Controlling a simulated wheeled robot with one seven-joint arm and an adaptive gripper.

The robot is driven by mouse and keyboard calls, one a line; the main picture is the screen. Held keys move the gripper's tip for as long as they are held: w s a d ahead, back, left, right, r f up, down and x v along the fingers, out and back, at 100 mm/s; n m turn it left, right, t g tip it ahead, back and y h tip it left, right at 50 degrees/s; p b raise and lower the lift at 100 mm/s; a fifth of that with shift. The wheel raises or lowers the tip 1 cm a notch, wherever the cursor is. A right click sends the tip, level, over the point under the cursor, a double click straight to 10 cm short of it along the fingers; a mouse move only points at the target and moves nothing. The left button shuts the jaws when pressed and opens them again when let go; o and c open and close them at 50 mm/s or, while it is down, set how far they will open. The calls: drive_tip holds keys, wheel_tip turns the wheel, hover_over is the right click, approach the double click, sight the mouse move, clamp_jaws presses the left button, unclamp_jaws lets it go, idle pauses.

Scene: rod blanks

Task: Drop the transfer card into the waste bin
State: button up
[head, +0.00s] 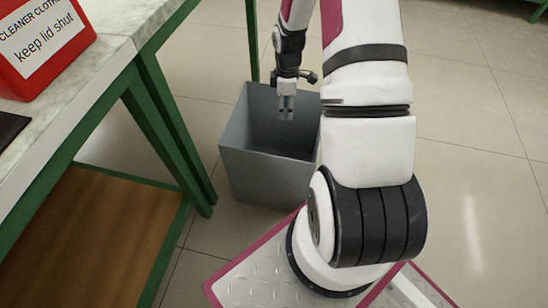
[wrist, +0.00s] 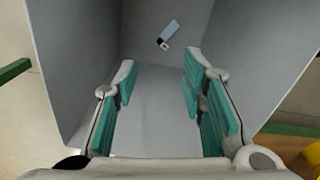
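The grey waste bin (head: 262,178) stands on the floor beside the green-legged table, open at the top. My gripper (head: 286,108) points down over its opening in the head view. In the wrist view the gripper (wrist: 160,88) is open, its teal pads wide apart with nothing between them. A small blue-grey card with a white and dark end, looking like the transfer card (wrist: 170,32), lies inside the bin (wrist: 75,50), beyond the fingertips and apart from them. The card is hidden in the head view.
A table with a pale top (head: 88,72) and green legs is at the left, close to the bin. A red box (head: 42,45) labelled for cleaner cloths and a dark flat item (head: 10,127) sit on it.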

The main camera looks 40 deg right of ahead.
wheel_tip(320, 180, up, 12)
idle(0.5)
idle(0.3)
